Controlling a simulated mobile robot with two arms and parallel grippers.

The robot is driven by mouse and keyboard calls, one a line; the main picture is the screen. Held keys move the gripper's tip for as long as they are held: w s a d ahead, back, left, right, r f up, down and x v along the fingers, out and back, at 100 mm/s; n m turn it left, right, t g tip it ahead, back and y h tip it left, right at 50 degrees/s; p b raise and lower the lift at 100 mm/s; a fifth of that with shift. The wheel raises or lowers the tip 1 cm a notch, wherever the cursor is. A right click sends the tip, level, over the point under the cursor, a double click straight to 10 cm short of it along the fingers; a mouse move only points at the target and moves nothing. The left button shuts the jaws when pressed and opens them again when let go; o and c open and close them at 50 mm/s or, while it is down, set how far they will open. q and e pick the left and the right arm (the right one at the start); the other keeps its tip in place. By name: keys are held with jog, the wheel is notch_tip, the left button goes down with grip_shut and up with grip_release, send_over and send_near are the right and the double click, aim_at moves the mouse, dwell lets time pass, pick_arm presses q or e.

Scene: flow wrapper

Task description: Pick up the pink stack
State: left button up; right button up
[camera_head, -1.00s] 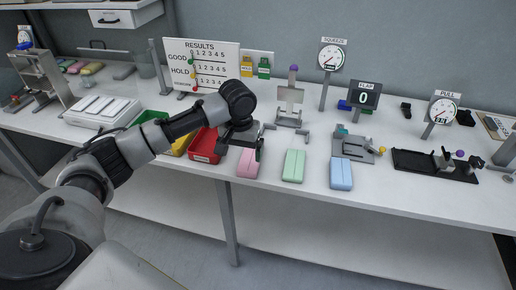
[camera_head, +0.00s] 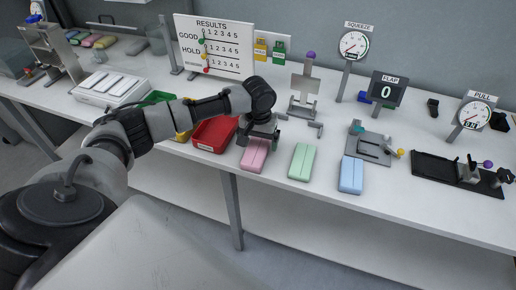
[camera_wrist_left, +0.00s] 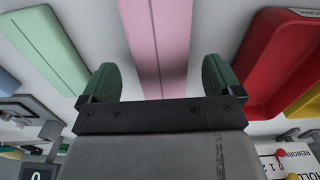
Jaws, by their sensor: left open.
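The pink stack (camera_head: 254,157) lies on the white table near its front edge, between a red tray and the green stack (camera_head: 302,161). My left gripper (camera_head: 264,138) is over the far end of the pink stack and hides part of it. In the left wrist view, the pink stack (camera_wrist_left: 160,45) runs up the middle, between the two green fingers of the open left gripper (camera_wrist_left: 160,80). A gap shows on each side of the stack, and I cannot tell the exact height. My right gripper is not in view.
The red tray (camera_head: 199,140) stands just left of the pink stack. The blue stack (camera_head: 351,175) lies further right. Behind are the results board (camera_head: 213,45) and a grey stand (camera_head: 304,92). The front edge of the table is close to the stacks.

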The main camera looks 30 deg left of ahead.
aim_at(258, 147)
pick_arm(q)
notch_tip(258, 147, down, 3)
jog(key=shift+s+a+f, duration=0.1)
jog(key=shift+c, duration=0.2)
jog(key=c, duration=0.9)
jog(key=shift+c, duration=0.2)
